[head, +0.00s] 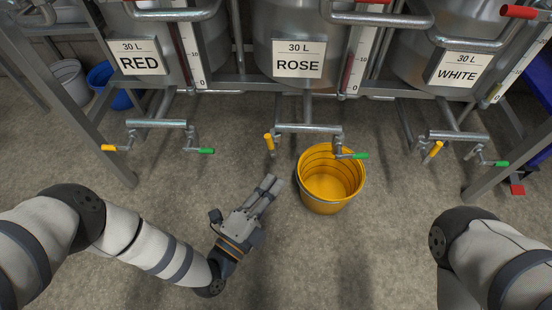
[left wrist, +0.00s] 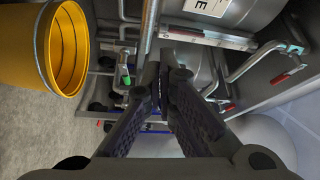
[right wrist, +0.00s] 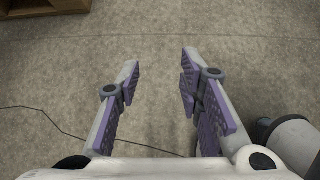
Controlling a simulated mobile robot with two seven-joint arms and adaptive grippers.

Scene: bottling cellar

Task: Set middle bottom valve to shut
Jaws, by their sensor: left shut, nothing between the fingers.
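The middle tank, labelled ROSE (head: 299,59), has a horizontal bottom pipe (head: 308,128) with two handled valves. Its yellow handle (head: 269,143) hangs at the left end and points roughly down. Its green handle (head: 352,155) points right at the right end, above the bucket's far rim. A green handle (left wrist: 126,75) also shows in the left wrist view. My left gripper (head: 270,183) is shut and empty, below the yellow handle in the head view and left of the bucket, apart from both. My right gripper (right wrist: 160,68) is open and empty over bare floor.
A yellow bucket (head: 325,203) stands on the floor under the middle tank's green valve. The RED tank (head: 138,57) and WHITE tank (head: 458,68) flank it with similar valves. Frame legs (head: 105,150) stand at the sides. The floor in front is mostly clear.

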